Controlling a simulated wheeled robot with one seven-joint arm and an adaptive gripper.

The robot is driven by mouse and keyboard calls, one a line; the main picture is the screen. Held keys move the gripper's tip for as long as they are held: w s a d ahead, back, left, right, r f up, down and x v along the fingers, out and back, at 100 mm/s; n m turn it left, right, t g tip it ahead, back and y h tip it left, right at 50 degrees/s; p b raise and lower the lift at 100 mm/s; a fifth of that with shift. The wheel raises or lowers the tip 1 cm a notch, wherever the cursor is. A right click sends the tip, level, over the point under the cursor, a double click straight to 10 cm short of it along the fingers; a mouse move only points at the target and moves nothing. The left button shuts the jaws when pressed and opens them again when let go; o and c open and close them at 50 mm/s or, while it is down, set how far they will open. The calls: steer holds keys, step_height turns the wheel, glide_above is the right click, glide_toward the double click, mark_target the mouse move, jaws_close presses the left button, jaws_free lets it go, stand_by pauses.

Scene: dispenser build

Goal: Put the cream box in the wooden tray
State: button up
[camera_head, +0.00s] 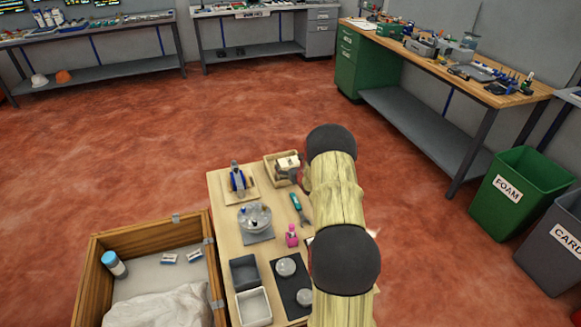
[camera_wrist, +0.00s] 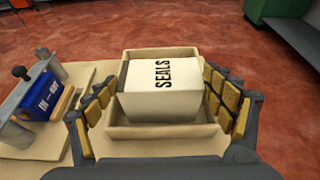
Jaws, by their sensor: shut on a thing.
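The cream box (camera_wrist: 160,92), marked SEALS, is between the padded fingers of my gripper (camera_wrist: 160,88) in the wrist view. The gripper is shut on it. The wooden tray (camera_wrist: 163,143) surrounds the box in that view, with its rim showing at front, back and sides. In the head view the box (camera_head: 288,162) is at the tray (camera_head: 269,170), near the table's far right corner. The box looks roughly upright. I cannot tell whether its underside touches the tray floor. My arm hides part of the tray's right side.
Left of the tray is a blue device on a wooden base (camera_head: 238,181). A glass bowl (camera_head: 255,217), a teal-handled tool (camera_head: 298,207) and a pink bottle (camera_head: 292,237) lie nearer. A wooden crate (camera_head: 86,275) stands at the lower left.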

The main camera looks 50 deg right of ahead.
steer(key=shift+f, duration=0.1)
steer(key=o, duration=1.3)
